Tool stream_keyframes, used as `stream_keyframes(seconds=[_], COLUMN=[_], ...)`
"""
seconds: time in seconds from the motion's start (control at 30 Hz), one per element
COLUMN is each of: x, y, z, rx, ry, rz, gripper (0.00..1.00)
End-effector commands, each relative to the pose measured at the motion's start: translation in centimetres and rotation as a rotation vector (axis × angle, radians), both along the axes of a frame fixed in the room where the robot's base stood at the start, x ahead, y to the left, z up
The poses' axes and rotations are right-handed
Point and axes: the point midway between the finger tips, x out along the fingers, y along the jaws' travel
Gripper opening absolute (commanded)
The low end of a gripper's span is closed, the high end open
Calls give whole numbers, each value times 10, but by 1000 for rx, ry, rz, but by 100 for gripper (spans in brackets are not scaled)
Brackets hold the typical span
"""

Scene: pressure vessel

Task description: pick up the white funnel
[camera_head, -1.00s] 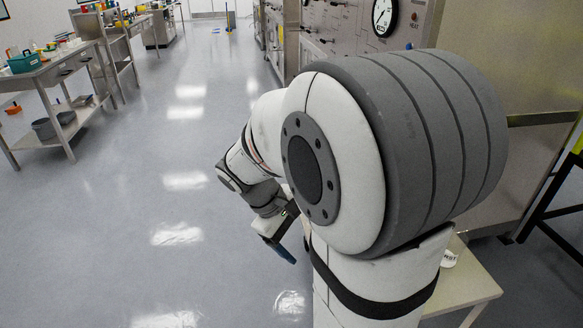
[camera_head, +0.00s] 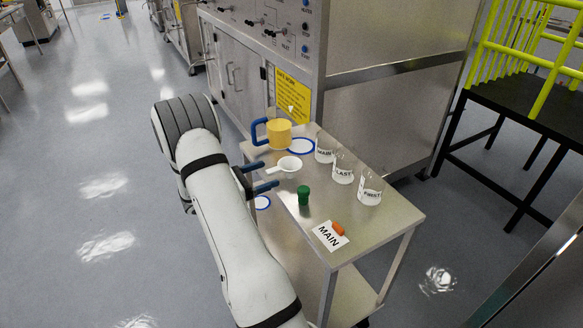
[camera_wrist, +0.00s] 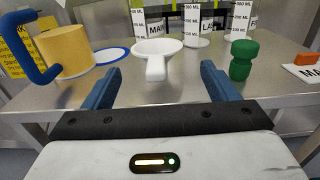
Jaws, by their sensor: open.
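The white funnel (camera_head: 289,165) rests on the metal table, with its handle pointing left toward my gripper in the head view. In the wrist view the funnel (camera_wrist: 157,52) is straight ahead, just beyond the fingertips and between their lines. My gripper (camera_head: 262,176) has its blue fingers apart and empty, at the left edge of the table. The fingers also show in the wrist view (camera_wrist: 160,82), with the funnel's handle facing them. They do not appear to touch the funnel.
A yellow jug with a blue handle (camera_head: 279,133) stands left of the funnel in the wrist view. A green bottle (camera_head: 304,195) stands to its right. Labelled beakers (camera_head: 343,170) line the far side. A MAIN card (camera_head: 329,236) with an orange item (camera_head: 338,229) lies nearer.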

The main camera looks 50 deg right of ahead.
Motion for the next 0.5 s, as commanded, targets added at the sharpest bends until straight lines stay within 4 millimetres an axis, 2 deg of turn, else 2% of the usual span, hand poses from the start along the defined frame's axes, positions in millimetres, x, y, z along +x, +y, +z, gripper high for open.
stream_keyframes(seconds=[0.33, 0.5], x=[-13, -18], y=[-45, -60], z=[4, 3], rx=[1, 1], ry=[-3, -3], rz=[-3, 0], gripper=[81, 81])
